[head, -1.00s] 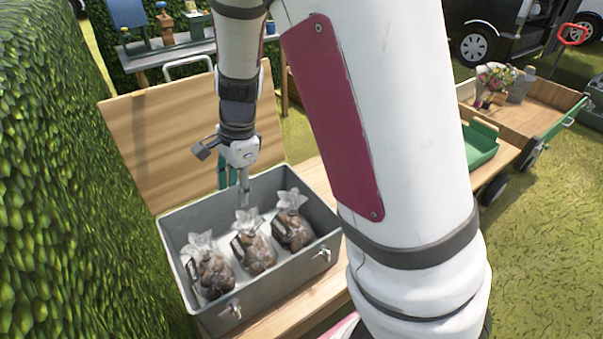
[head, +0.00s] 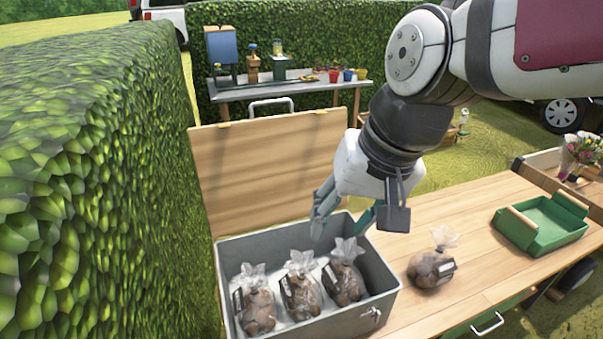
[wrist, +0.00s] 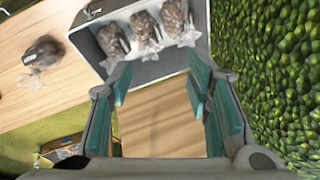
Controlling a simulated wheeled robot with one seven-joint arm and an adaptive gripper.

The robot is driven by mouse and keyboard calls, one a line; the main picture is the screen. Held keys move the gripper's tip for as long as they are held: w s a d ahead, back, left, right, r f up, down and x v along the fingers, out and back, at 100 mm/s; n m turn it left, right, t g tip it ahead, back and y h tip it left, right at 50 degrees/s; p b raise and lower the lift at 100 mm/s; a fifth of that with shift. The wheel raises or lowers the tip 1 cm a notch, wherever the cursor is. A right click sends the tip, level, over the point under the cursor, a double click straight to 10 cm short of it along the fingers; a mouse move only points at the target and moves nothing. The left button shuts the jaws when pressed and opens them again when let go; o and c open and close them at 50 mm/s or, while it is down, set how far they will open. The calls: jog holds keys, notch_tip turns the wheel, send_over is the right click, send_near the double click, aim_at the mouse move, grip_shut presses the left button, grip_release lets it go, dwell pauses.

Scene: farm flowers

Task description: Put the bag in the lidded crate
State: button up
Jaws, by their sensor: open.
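The grey metal lidded crate (head: 229,249) stands on the wooden table with its wooden lid (head: 262,165) open behind it. Three clear bags (head: 256,302) of brown contents stand in a row inside it. Another such bag (head: 431,268) sits on the table right of the crate, apart from it; it also shows at the left of the wrist view (wrist: 42,52). My gripper (head: 344,212) is open and empty above the crate's back edge, by the lid. The wrist view shows its teal-padded fingers (wrist: 160,90) spread, with nothing between them.
A green tray (head: 541,226) with wooden handles sits farther right on the table. Flowers (head: 580,150) stand beyond it. A tall hedge (head: 90,180) borders the crate's left side. A back table (head: 285,90) holds pots and other items. The table is clear around the loose bag.

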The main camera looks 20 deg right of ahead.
jog(key=s+n, duration=0.1)
jog(key=s+d+r+n+t+h, duration=0.1)
jog(key=s, duration=0.1)
jog(key=s+n, duration=0.1)
jog(key=s, duration=0.1)
jog(key=shift+d+r+n+h, duration=0.25)
jog(key=shift+d+n+h, duration=0.05)
jog(key=shift+d, duration=0.1)
dwell(0.8)
